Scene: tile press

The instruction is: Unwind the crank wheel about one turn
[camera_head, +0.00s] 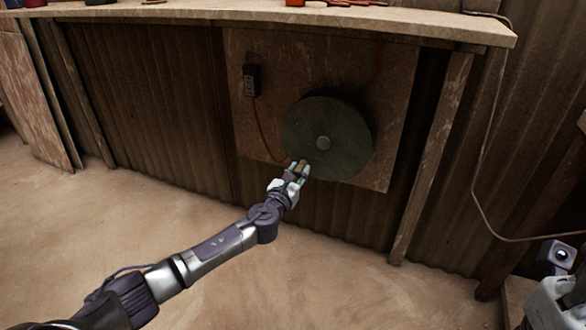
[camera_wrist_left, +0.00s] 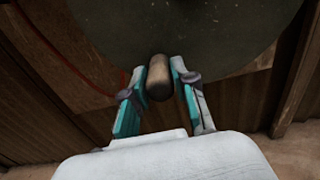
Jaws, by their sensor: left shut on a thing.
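The crank wheel (camera_head: 343,121) is a dark green-grey disc with a lighter hub, mounted on a wooden board under the workbench. In the left wrist view the wheel (camera_wrist_left: 190,25) fills the top of the picture. Its brown handle (camera_wrist_left: 159,78) sticks out near the lower rim. My left gripper (camera_head: 298,170) is at the wheel's lower left edge. In the left wrist view the two teal fingers of this gripper (camera_wrist_left: 160,82) are on either side of the handle and shut on it. Part of my right arm shows at the lower right of the head view; its fingers cannot be made out.
The wooden board (camera_head: 262,50) carries a small black box (camera_head: 252,80) with a red cable (camera_head: 263,130). The workbench top (camera_head: 400,22) overhangs the wheel. A wooden post (camera_head: 432,155) stands right of the board. The floor (camera_head: 330,270) in front is clear.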

